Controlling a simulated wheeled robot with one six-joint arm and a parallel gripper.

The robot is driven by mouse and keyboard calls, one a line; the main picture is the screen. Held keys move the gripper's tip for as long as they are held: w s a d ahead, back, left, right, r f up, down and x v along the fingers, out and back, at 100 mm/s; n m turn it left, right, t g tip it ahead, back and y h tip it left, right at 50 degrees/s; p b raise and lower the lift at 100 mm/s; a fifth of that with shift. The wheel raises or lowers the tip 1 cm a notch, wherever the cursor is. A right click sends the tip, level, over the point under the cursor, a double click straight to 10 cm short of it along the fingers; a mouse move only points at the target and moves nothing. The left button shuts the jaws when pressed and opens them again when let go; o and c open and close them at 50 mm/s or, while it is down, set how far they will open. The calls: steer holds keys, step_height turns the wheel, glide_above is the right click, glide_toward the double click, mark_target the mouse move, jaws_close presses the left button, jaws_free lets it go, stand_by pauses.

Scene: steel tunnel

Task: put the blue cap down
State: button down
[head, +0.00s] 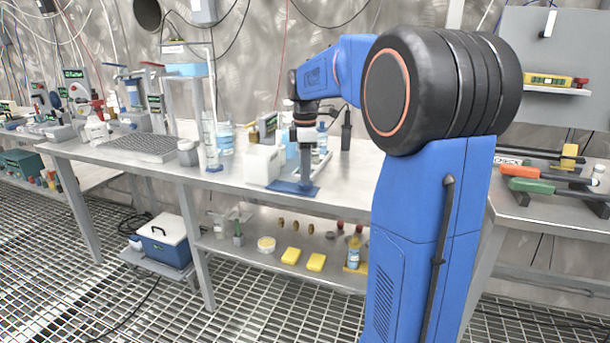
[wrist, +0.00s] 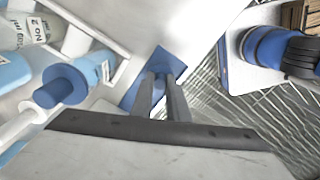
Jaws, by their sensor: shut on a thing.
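My gripper (head: 304,178) points down over the front edge of the steel bench, just above a flat blue mat (head: 285,187). In the wrist view its two dark fingers (wrist: 160,82) are close together, with the blue mat (wrist: 168,60) behind their tips. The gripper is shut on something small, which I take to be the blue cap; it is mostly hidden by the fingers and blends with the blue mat. I cannot tell whether it touches the mat.
A white container (head: 262,164) stands close left of the gripper. Bottles and a beaker stand behind. The bench's front edge is near, with floor grating (wrist: 210,90) beyond. A perforated rack (head: 140,147) is further left.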

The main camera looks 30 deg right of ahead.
steer(key=shift+f, duration=0.25)
steer(key=shift+f, duration=0.15)
steer(key=c, duration=1.7)
jaws_free()
step_height(320, 180, up, 12)
steer(key=s+a+f+m+t, duration=0.1)
steer(key=s+a+f+m, duration=0.15)
steer(key=s+a, duration=0.35)
steer(key=s+a+f+m+t, duration=0.1)
steer(key=s+a+f+m, duration=0.2)
steer(key=s+f, duration=0.3)
steer(key=s+a+f+m+t, duration=0.1)
steer(key=s+a+f+m, duration=0.2)
steer(key=s+f, duration=0.3)
steer(key=s+a+f+m+t, duration=0.1)
steer(key=s+a+f+m, duration=0.2)
steer(key=s, duration=0.9)
steer(key=shift+s+a+f+m+t, duration=0.15)
steer(key=shift+f+m, duration=0.1)
steer(key=shift+f, duration=0.35)
steer(key=shift+w+a+f+m+t, duration=0.1)
steer(key=shift+f+m, duration=0.15)
steer(key=shift+f, duration=0.4)
steer(key=shift+s+a+f+m+t, duration=0.15)
steer(key=shift+f+m, duration=0.1)
steer(key=shift+f, duration=0.35)
